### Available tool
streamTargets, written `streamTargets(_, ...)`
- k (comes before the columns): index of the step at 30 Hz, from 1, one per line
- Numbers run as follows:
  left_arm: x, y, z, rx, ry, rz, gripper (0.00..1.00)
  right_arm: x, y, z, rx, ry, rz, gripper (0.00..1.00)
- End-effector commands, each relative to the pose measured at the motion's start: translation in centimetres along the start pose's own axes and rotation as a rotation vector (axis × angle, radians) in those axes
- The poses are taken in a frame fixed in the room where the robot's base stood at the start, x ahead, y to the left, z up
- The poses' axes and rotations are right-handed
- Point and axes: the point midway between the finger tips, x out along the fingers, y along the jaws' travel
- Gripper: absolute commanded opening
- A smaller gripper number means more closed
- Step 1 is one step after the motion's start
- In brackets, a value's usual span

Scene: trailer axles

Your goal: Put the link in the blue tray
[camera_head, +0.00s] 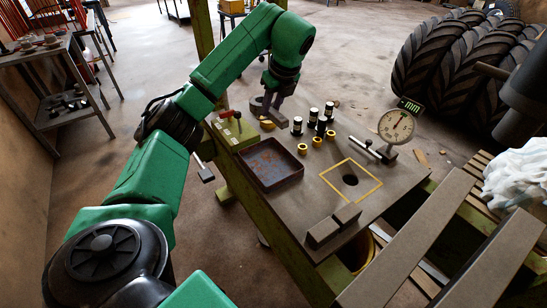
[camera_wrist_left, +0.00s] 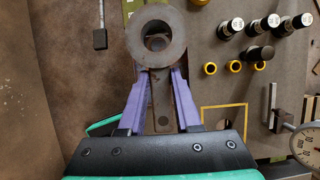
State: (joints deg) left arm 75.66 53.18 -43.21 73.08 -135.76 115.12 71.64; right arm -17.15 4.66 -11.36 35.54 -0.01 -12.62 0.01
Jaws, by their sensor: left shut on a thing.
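The link is a grey steel piece with a thick ring (camera_wrist_left: 157,35) at one end and a flat bar (camera_wrist_left: 160,98) running back from it. My left gripper (camera_wrist_left: 160,75) is shut on the link, with its purple fingers on both sides of the bar. In the head view the left gripper (camera_head: 270,98) is over the far left part of the bench, with the link (camera_head: 261,110) partly hidden by it. The blue tray (camera_head: 292,184), worn blue inside with a dark rim, lies on the bench nearer than the gripper. The tray is not discernible in the wrist view. My right gripper is not in view.
A red-handled fixture (camera_head: 237,118) stands left of the tray. Black-and-white cylinders (camera_head: 298,127) and yellow rings (camera_head: 302,149) stand right of it.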

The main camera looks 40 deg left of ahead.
Motion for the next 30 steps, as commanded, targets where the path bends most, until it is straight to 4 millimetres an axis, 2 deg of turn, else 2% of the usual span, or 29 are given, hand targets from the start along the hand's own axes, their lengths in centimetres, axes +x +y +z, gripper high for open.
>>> streamTargets(4,3.5,0.1,-1.4,-0.008,0.002,0.006,0.0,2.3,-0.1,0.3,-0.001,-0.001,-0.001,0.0)
streamTargets(15,12.7,0.1,-5.2,-0.006,0.001,0.004,0.0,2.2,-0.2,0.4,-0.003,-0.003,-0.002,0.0)
streamTargets(27,18.1,0.1,-7.5,-0.005,0.001,0.003,0.0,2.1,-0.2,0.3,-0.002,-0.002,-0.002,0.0)
streamTargets(30,18.3,0.0,-7.5,-0.006,0.0,0.0,0.0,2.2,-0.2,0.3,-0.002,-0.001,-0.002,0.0)
